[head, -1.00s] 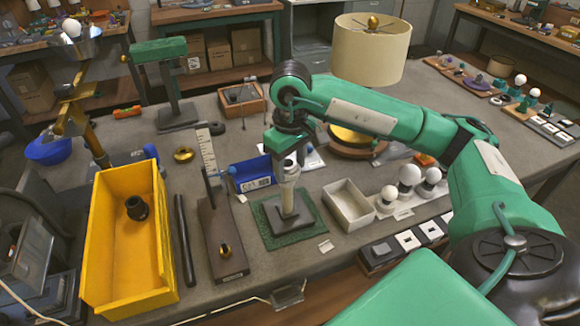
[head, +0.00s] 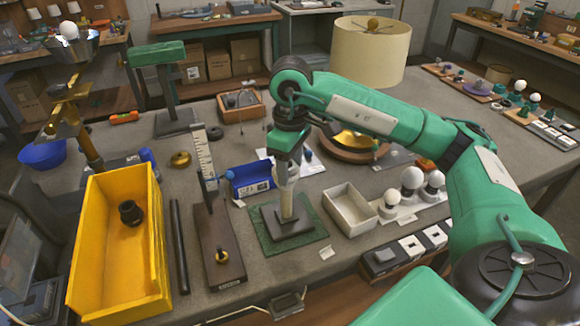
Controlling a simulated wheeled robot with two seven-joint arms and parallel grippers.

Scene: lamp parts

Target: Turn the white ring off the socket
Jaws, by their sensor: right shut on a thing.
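A pale post (head: 286,200) stands upright on a dark square base (head: 268,215) on a green mat (head: 315,232). My right gripper (head: 288,172) reaches down over the top of this post and is shut on the white ring there. The ring and the socket are mostly hidden by the fingers, so I cannot make out the thread or how far the ring sits on the socket. My left gripper is not in view.
A yellow bin (head: 158,240) with a black part (head: 131,212) stands at left. A white tray (head: 350,210) and white bulbs (head: 411,178) are at right.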

